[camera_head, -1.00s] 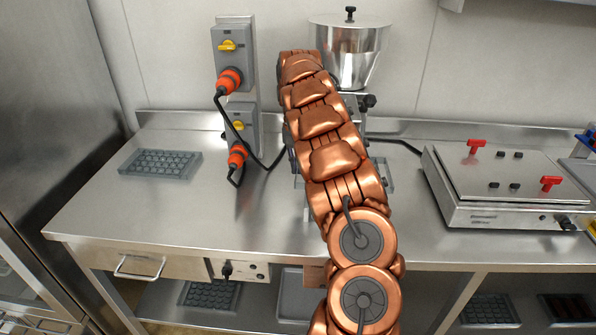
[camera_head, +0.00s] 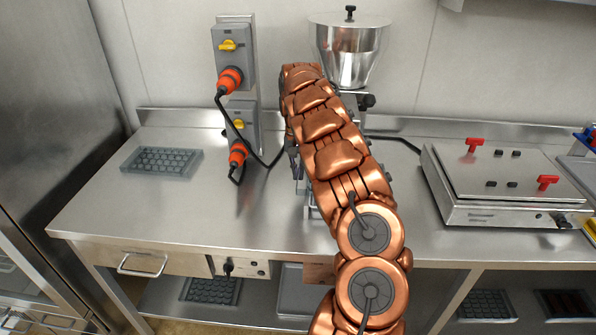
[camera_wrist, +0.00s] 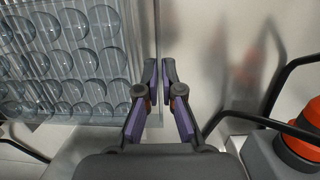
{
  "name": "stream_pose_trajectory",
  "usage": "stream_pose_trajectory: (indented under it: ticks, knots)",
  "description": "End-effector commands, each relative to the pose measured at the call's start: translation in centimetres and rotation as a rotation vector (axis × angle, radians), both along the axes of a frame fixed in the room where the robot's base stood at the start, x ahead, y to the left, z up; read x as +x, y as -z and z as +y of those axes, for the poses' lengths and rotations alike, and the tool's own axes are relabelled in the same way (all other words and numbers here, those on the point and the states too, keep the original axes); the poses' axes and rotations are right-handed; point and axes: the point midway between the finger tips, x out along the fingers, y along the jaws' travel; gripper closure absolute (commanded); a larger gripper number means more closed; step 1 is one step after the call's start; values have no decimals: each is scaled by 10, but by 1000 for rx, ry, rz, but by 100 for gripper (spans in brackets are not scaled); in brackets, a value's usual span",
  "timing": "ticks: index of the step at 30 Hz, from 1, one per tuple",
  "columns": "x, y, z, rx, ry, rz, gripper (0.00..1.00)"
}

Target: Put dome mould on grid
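A clear dome mould (camera_wrist: 75,55) with rows of round cavities fills the left of the wrist view. Its right edge runs between the two fingertips of my gripper (camera_wrist: 160,78), which look closed on it. The mould stands close to the camera, and its far left and top are cut off. In the head view my copper arm hides the mould and most of my gripper. A grey metal frame (camera_head: 313,207) beneath the hopper shows only in part beside my arm; I cannot tell whether it is the grid.
A grey tray with round cavities (camera_head: 162,161) lies on the left of the steel table (camera_head: 120,205). Wall sockets with orange plugs (camera_head: 231,80) and a hanging cable stand left of my arm. A steel hopper (camera_head: 349,52) is behind it, and a red-handled machine (camera_head: 508,190) at right.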

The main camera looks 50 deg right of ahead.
Motion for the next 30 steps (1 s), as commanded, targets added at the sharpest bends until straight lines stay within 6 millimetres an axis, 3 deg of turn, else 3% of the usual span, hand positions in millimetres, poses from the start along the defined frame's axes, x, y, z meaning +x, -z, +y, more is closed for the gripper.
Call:
stream_pose_trajectory:
  ticks: [3,12,25,30]
  knots:
    - [0,3,1,0,-1,1,100]
    - [0,3,0,0,0,0,69]
    - [1,-3,0,0,-2,-2,69]
    - [5,-23,-1,-1,-4,-5,69]
